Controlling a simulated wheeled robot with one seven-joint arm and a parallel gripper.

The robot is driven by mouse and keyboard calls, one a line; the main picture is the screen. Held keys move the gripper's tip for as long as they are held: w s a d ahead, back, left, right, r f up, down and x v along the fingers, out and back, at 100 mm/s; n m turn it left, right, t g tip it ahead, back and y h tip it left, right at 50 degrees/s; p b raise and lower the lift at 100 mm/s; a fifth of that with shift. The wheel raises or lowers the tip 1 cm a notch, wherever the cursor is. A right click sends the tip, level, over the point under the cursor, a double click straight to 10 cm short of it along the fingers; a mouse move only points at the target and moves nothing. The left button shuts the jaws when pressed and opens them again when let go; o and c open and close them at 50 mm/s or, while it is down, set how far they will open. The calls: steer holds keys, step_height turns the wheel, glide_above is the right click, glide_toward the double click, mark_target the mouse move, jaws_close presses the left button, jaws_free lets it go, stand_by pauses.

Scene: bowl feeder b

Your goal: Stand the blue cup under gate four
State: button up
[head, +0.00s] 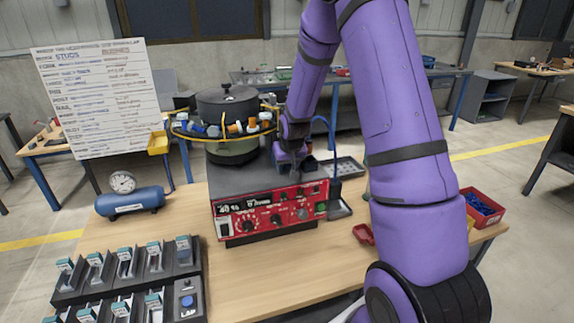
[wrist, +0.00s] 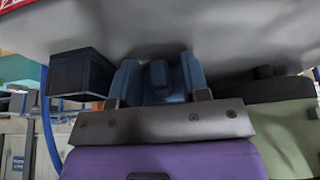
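My gripper (head: 291,160) hangs low over the grey top of the machine, just right of the bowl feeder (head: 228,105). In the wrist view, two slate-blue upright parts stand beyond the grey gripper plate, with a small dark blue block (wrist: 158,76) between them. I cannot tell whether these are fingers or part of a held thing. A dark navy box (wrist: 80,75) is left of them, apart from the gripper. I cannot identify the blue cup for certain. A rack of several small gates (head: 124,275) stands at the front left; their numbers are unreadable.
The red-fronted control panel (head: 268,212) faces me. A blue tank with a gauge (head: 132,202) lies at left, and a red bin (head: 484,210) stands at right. The front middle of the table (head: 262,288) is clear.

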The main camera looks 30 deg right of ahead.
steer(key=s+a+r+n, duration=0.1)
steer(key=s+a+r, duration=0.4)
steer(key=s+r, duration=0.5)
steer(key=s+a+r, duration=0.5)
steer(key=s+r, duration=0.1)
steer(key=r, duration=0.8)
steer(key=s+a+r+n, duration=0.1)
steer(key=s+a+r, duration=0.1)
steer(key=s, duration=0.7)
steer(key=s+a+r+n+t+y, duration=0.1)
steer(key=s+a+r, duration=0.1)
steer(key=s, duration=0.7)
steer(key=shift+s+a+r, duration=0.25)
steer(key=shift+a, duration=0.4)
steer(key=shift+o, duration=0.3)
